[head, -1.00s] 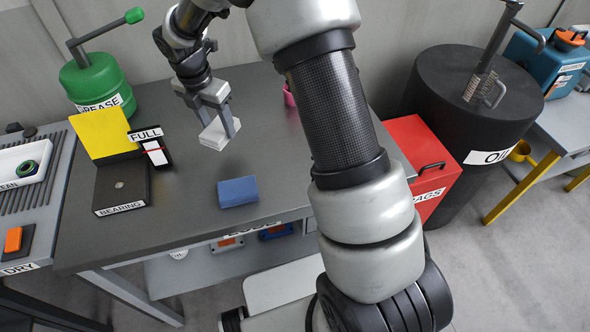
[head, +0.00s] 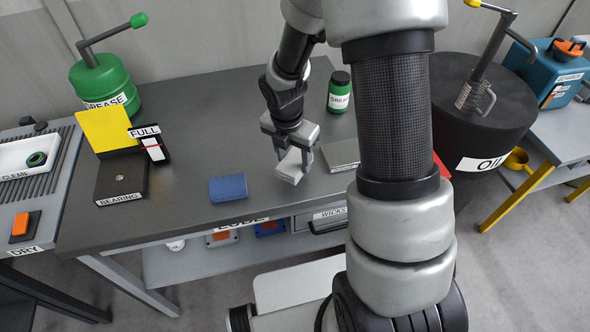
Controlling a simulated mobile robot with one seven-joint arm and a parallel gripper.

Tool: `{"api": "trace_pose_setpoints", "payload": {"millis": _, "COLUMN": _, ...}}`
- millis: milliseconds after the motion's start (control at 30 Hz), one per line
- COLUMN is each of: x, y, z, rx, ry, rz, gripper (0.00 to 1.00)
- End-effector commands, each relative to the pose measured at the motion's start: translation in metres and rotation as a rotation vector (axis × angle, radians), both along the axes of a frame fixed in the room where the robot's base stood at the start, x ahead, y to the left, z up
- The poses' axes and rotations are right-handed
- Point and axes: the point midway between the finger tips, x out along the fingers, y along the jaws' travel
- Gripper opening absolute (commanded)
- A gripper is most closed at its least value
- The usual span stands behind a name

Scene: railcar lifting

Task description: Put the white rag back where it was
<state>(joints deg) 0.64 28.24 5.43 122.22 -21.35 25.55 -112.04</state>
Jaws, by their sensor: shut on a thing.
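The white rag (head: 289,167) is a folded white pad between the fingers of my gripper (head: 292,158). My gripper is shut on it, over the front right part of the dark grey table (head: 185,180). I cannot tell whether the rag touches the tabletop or hangs a little above it. A folded blue rag (head: 228,188) lies on the table to the left of my gripper.
A grey flat block (head: 343,153) lies just right of my gripper, partly behind my arm. A green-labelled jar (head: 339,92) stands behind it. The BEARING box (head: 121,180) and the green GREASE can (head: 104,84) stand at the left. The black OIL drum (head: 470,120) is at the right.

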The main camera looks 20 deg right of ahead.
Motion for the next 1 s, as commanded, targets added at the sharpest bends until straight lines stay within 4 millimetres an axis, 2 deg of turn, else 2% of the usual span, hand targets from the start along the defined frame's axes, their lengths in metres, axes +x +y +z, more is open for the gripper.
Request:
{"api": "trace_pose_setpoints", "payload": {"millis": 167, "x": 0.0, "y": 0.0, "z": -0.014, "rx": -0.001, "ry": 0.001, "rz": 0.0, "gripper": 0.29}}
{"api": "trace_pose_setpoints", "payload": {"millis": 367, "x": 0.0, "y": 0.001, "z": -0.041, "rx": 0.0, "ry": 0.002, "rz": 0.001, "gripper": 0.29}}
{"api": "trace_pose_setpoints", "payload": {"millis": 733, "x": 0.001, "y": 0.0, "z": -0.047, "rx": 0.0, "ry": -0.002, "rz": -0.001, "gripper": 0.29}}
{"api": "trace_pose_setpoints", "payload": {"millis": 767, "x": 0.001, "y": 0.0, "z": -0.046, "rx": 0.0, "ry": -0.002, "rz": -0.001, "gripper": 0.52}}
{"api": "trace_pose_setpoints", "payload": {"millis": 867, "x": 0.0, "y": 0.0, "z": -0.045, "rx": 0.0, "ry": -0.002, "rz": -0.001, "gripper": 0.69}}
{"api": "trace_pose_setpoints", "payload": {"millis": 1000, "x": 0.0, "y": 0.0, "z": -0.045, "rx": 0.0, "ry": -0.002, "rz": -0.001, "gripper": 0.69}}
